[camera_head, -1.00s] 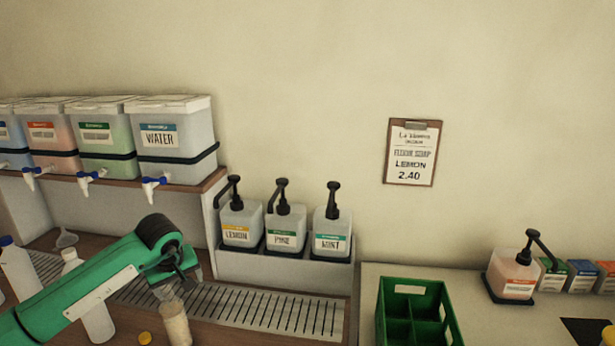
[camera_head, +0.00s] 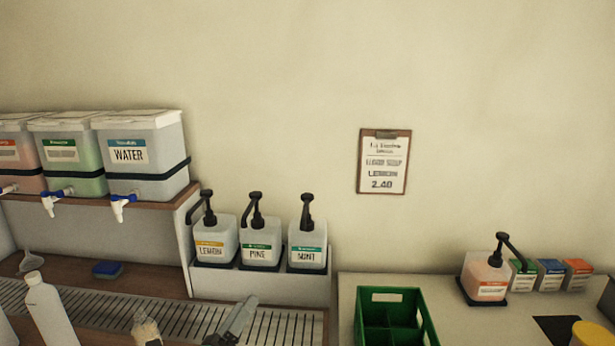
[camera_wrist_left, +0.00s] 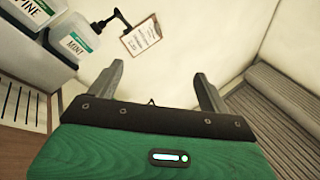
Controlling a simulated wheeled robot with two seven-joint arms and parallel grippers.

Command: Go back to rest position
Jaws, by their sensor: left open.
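My left gripper (camera_head: 236,318) shows at the bottom of the head view, low over the slatted drip grate, with only part of its fingers in the picture. In the left wrist view its two grey fingers (camera_wrist_left: 152,88) stand wide apart with nothing between them. A bottle with whitish contents (camera_head: 146,330) stands left of the gripper, apart from it and cut off by the lower edge. My right gripper is in neither view.
Lemon, pine and mint pump bottles (camera_head: 307,245) stand behind the grate (camera_head: 170,310). Drums with taps, one marked water (camera_head: 150,155), sit on a shelf. A green crate (camera_head: 425,318) and a pink pump bottle (camera_head: 485,278) are at right. A clipboard (camera_head: 384,162) hangs on the wall.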

